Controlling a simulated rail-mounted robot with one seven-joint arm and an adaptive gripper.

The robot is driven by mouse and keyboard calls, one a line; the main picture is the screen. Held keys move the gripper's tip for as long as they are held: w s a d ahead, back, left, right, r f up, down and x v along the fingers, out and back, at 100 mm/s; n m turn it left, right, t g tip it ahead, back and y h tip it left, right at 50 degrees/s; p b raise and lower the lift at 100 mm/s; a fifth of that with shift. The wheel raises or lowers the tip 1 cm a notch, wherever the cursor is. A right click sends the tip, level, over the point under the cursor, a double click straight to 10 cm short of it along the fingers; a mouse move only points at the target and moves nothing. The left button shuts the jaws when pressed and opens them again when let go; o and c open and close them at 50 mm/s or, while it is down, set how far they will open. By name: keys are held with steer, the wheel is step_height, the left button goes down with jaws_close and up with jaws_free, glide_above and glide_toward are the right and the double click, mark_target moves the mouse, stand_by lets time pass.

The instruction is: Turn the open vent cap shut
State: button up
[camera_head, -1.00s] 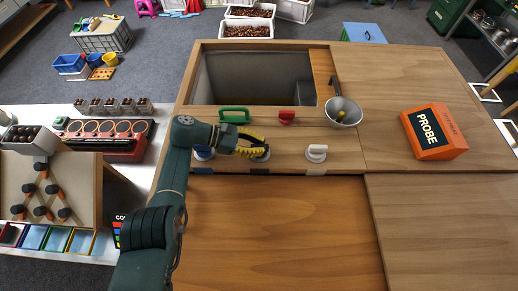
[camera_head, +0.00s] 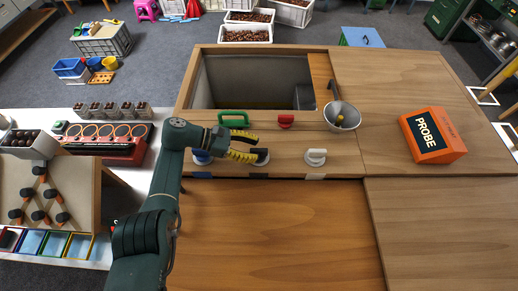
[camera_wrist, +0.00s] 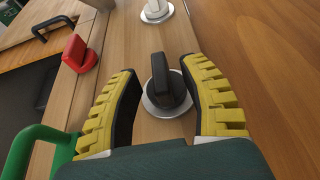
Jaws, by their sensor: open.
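A black-handled vent cap (camera_wrist: 162,80) on a round silver base sits between the spread fingers of my gripper (camera_wrist: 160,72) in the wrist view. Its upright bar runs roughly along the fingers, with a gap on each side. In the head view my gripper (camera_head: 257,150) is open and reaches from the left over this black cap (camera_head: 263,157), partly hiding it. A white cap (camera_head: 316,157) sits to its right and a blue cap (camera_head: 202,158) to its left, partly behind my arm. I cannot tell from the pictures which cap counts as open.
A green handle (camera_head: 233,120) and a red knob (camera_head: 286,120) stand behind the caps, close to my gripper. Beyond them is an open bin (camera_head: 250,82). The front wooden top (camera_head: 270,235) is clear.

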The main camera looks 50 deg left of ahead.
steer(key=v, duration=1)
